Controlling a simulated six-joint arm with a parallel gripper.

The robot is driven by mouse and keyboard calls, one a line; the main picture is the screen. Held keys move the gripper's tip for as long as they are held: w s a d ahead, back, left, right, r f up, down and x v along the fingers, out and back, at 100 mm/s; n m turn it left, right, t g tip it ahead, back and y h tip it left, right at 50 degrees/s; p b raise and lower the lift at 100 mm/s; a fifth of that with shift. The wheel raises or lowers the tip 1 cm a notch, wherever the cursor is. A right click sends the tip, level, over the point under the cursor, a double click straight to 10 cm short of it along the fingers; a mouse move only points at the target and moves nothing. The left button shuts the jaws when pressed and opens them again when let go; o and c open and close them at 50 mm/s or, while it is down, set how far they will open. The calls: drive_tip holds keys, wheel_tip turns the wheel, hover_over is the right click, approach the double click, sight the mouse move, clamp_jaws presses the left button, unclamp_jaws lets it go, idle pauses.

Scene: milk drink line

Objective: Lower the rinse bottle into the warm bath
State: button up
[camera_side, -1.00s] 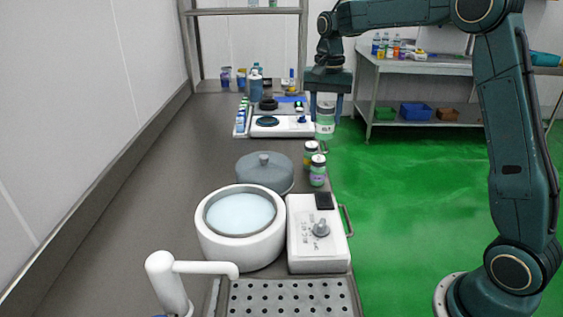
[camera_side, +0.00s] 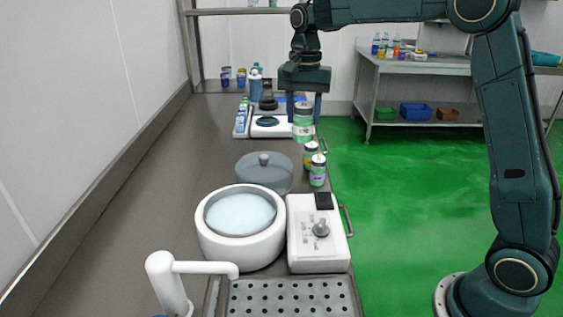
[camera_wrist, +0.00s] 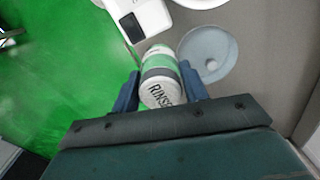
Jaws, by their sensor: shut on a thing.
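The rinse bottle (camera_side: 303,122) is pale with a green band and hangs between the fingers of my gripper (camera_side: 304,104), near the far right edge of the bench. In the wrist view the rinse bottle (camera_wrist: 160,82) shows its "RINSE" lettering, and my gripper (camera_wrist: 160,90) is shut on it with a blue finger on each side. The warm bath (camera_side: 240,249) is a round white vessel with pale blue water, standing open in the near part of the bench. My gripper is well beyond the bath and higher up. The bath's control box (camera_side: 318,253) with a knob stands to its right.
A grey lid (camera_side: 264,174) lies on the bench behind the bath. Two small jars (camera_side: 317,171) stand near the right edge. A white tap (camera_side: 180,278) and a perforated drain plate (camera_side: 290,297) are in front. The bench (camera_side: 165,185) left of the bath is clear.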

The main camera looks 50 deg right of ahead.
drive_tip(key=w+a+f, duration=0.1)
drive_tip(key=a+f, duration=0.2)
drive_tip(key=a, duration=0.6)
drive_tip(key=w+a+f, duration=0.1)
drive_tip(key=a+f, duration=0.2)
drive_tip(key=a, duration=0.6)
drive_tip(key=shift+w+a+f, duration=0.15)
drive_tip(key=shift+w+f, duration=0.1)
drive_tip(key=shift+f, duration=0.05)
drive_tip(key=shift+f, duration=0.2)
drive_tip(key=shift+f, duration=2.7)
drive_tip(key=shift+f, duration=1.65)
idle(1.3)
